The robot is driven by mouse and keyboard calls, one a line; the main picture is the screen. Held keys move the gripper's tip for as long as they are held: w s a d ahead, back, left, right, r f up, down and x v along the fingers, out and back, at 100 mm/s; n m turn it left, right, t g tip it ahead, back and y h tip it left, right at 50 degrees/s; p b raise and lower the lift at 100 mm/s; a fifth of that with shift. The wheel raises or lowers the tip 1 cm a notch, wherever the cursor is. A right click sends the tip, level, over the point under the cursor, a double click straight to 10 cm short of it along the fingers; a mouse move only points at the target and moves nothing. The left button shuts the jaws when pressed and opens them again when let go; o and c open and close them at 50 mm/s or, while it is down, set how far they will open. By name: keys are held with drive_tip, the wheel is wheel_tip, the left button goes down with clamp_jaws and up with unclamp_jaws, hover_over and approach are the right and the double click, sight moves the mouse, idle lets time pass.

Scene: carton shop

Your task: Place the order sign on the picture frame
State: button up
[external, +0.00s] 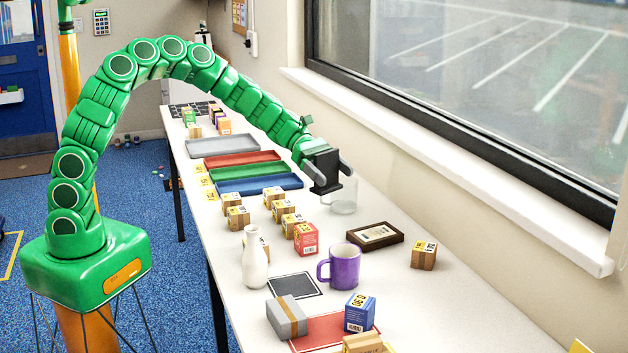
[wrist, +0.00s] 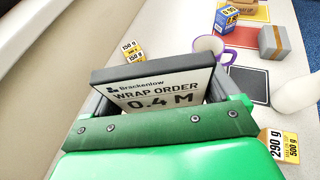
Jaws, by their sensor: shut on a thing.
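My gripper (external: 327,178) is shut on the order sign (external: 323,170), a dark-backed plate held in the air above the table. In the wrist view the sign (wrist: 155,95) shows its pale face, reading "Brackenlow WRAP ORDER 0.4 M", between my fingers. The picture frame (external: 376,236) lies flat on the table, with a brown rim and a cream picture. It is nearer the camera and to the right of my gripper, apart from the sign. I cannot make it out in the wrist view, where the sign may hide it.
A clear glass (external: 343,197) stands close below my gripper. A purple mug (external: 341,266), a white bottle (external: 254,258) and a red box (external: 306,238) stand near the frame. A small carton (external: 424,254) is right of it. Coloured trays (external: 258,184) lie behind; the window wall borders the table.

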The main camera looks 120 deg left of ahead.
drive_tip(key=shift+w+a+f, duration=1.15)
drive_tip(key=shift+w+f, duration=0.45)
drive_tip(key=shift+w, duration=0.35)
drive_tip(key=shift+w+a+f, duration=1.1)
drive_tip(key=shift+w+f, duration=0.55)
drive_tip(key=shift+w, duration=0.3)
drive_tip(key=shift+w+a+f, duration=1.15)
drive_tip(key=shift+w+f, duration=0.45)
drive_tip(key=shift+w, duration=0.35)
drive_tip(key=shift+f, duration=1.55)
drive_tip(key=o, duration=0.8)
drive_tip(key=shift+f, duration=0.1)
